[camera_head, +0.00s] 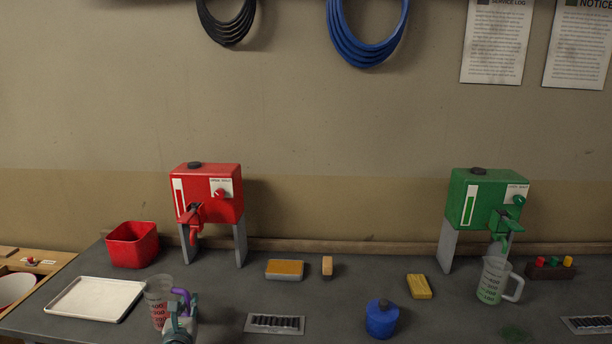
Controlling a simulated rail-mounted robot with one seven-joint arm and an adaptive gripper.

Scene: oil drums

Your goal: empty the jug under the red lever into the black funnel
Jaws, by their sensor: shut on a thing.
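A clear jug (157,303) with red markings is at the front left, in front of the red drum (207,192) and away from its tap. A purple curved part, which looks like the jug's handle (181,297), shows on its right side. My gripper (180,318) is at that side, shut on the jug, and hides part of it. I cannot tell whether the jug touches the table, or how much is in it. The red lever (196,212) is on the front of the red drum, above bare table. I cannot make out a black funnel.
A green drum (487,199) stands at the right with another jug (491,281) under its tap. A white tray (95,298) and red bin (132,245) are at the left. A blue container (381,318), sponges (284,269) and a grate (274,323) lie in the middle.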

